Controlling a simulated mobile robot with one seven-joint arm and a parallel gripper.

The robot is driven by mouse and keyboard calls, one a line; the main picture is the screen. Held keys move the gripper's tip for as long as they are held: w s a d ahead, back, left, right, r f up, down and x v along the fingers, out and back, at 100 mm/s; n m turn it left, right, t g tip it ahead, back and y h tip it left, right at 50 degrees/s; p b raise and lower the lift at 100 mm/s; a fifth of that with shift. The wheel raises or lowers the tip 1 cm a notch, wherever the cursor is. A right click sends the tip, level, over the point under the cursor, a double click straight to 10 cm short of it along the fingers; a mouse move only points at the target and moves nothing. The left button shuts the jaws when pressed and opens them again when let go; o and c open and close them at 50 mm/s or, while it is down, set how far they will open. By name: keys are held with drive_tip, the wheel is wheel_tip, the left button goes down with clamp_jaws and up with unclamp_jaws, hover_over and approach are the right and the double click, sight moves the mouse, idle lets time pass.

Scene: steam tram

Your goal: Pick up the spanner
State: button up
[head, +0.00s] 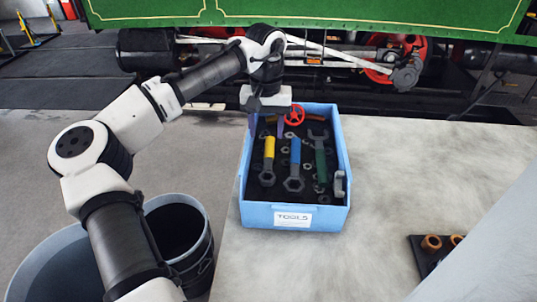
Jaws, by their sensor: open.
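A blue open-topped box (245,215) labelled "TOOLS" stands on the pale worktop. Inside lie a yellow-handled tool (269,147) and a blue-handled tool (295,150), each with a dark ring-like head at the near end. To their right lies a green-handled tool (320,165) with a dark forked head at the far end, which looks like an open-ended spanner. My gripper (266,126) is open at the far left part of the box, pointing down, beyond the yellow-handled tool. It seems to hold nothing. Its height above the contents is hard to tell.
Also in the box are a red handwheel (294,115), a grey clamp-like piece (339,184) and several nuts. A dark holder with copper-coloured pieces (432,243) sits at the right. Dark bins (180,230) stand left of the worktop. The green tram (330,12) is behind.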

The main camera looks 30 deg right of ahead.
sight(269, 152)
drive_tip(key=f, duration=0.1)
drive_tip(key=f+p, duration=0.1)
drive_tip(key=f, duration=0.1)
drive_tip(key=s+f+p, duration=0.1)
drive_tip(key=f, duration=0.1)
drive_tip(key=shift+d+f, duration=0.1)
drive_tip(key=shift+w+f, duration=0.1)
drive_tip(key=shift+f, duration=0.35)
clamp_jaws()
drive_tip(key=shift+r, duration=0.15)
